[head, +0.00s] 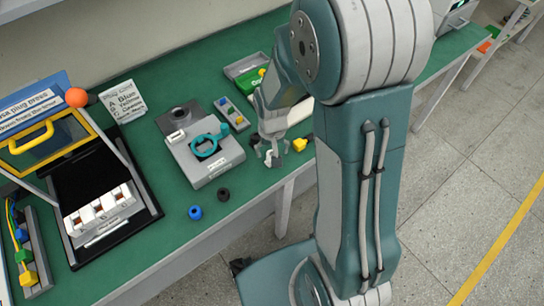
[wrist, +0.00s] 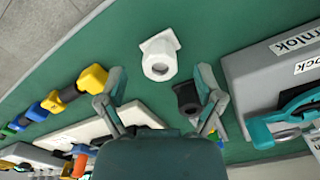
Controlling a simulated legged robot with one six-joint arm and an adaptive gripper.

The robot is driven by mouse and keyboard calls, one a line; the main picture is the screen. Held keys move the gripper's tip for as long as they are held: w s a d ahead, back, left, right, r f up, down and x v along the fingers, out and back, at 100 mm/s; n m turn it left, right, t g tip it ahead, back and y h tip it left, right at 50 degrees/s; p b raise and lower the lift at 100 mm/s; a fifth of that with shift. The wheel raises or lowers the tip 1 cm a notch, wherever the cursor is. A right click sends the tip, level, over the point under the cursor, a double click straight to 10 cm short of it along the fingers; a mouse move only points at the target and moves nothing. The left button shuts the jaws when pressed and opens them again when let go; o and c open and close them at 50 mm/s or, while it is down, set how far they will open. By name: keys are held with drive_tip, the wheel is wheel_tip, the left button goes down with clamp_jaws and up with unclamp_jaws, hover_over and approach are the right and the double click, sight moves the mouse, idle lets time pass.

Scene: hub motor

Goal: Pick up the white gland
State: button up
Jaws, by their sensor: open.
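The white gland (wrist: 160,55) stands on the green bench top in the wrist view, its round open end toward the camera and its flanged base showing at the top. It lies just beyond my gripper (wrist: 160,82), roughly centred between the two fingers, and nothing is held. My gripper is open. In the head view my gripper (head: 268,142) is low over the bench, right of the grey box, and the white gland (head: 272,158) is partly hidden beside the fingers. A black gland (wrist: 186,98) sits close by the right finger in the wrist view.
The grey box (head: 205,160) with a teal clamp stands left of my gripper. Yellow parts (head: 299,144) lie to its right. A rack (head: 230,113) stands behind.

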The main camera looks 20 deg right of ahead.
wheel_tip(320, 180, down, 2)
drive_tip(key=shift+f, duration=0.1)
drive_tip(key=c, duration=1.1)
drive_tip(key=shift+c, duration=0.2)
drive_tip(key=shift+r, duration=0.65)
drive_tip(key=s+a+r, duration=0.3)
drive_tip(key=s+r, duration=0.8)
drive_tip(key=s, duration=0.2)
drive_tip(key=shift+s+a+r, duration=0.15)
drive_tip(key=shift+s+r, duration=0.2)
drive_tip(key=shift+r, duration=0.05)
